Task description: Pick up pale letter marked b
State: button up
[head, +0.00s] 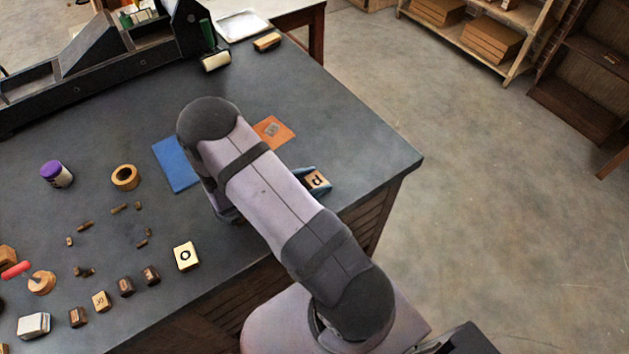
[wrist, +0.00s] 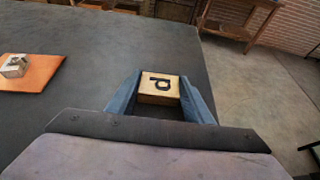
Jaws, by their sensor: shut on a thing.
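The pale letter block (wrist: 160,88) has a dark round-bowled letter with a straight stem on its top face. The letter reads like a p or d from these angles. My gripper (wrist: 160,84) is shut on it, with one blue finger on each side. In the head view the block (head: 317,181) shows past my arm near the table's right corner, with the gripper partly hidden by the arm. I cannot tell whether the block touches the table. Another pale block marked o (head: 186,256) stands at the table's front edge, apart from the gripper.
An orange mat (head: 284,138) bearing a small metal piece (wrist: 14,66) and a blue mat (head: 175,165) lie near my arm. A purple-lidded jar (head: 57,174), a tape roll (head: 125,177) and several small blocks are at left. A dark press (head: 90,72) stands at the back.

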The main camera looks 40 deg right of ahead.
aim_at(313, 182)
jog(key=shift+r, duration=0.15)
notch_tip(313, 182, up, 10)
jog(key=b, duration=0.2)
dwell(0.4)
